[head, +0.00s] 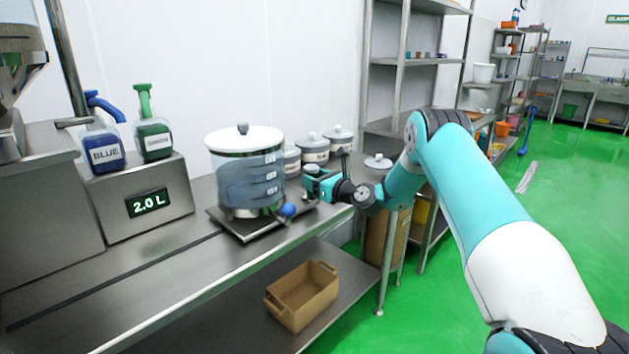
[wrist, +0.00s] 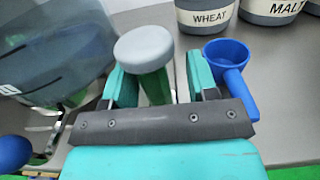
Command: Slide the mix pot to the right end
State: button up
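The mix pot (head: 248,178) is a clear, marked vessel with a white lid and a blue ball-ended lever at its front. It stands on a dark plate (head: 228,226) on the steel counter, right of the 2.0 L display. It fills the left of the wrist view (wrist: 50,50), blurred. My gripper (head: 318,184) is low beside the pot's right side. In the wrist view, its teal fingers (wrist: 160,88) stand apart on either side of a green post with a grey round knob (wrist: 144,48). A gap shows right of the post; contact on its left is unclear.
A blue scoop (wrist: 229,70) lies close to my right finger. Lidded canisters (head: 313,148), some labelled WHEAT and MALT, stand behind my gripper. Blue (head: 104,150) and green (head: 153,139) bottles stand at left.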

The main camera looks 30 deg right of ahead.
jog(key=b+v, duration=0.7)
jog(key=v, duration=1)
jog(key=shift+s, duration=0.25)
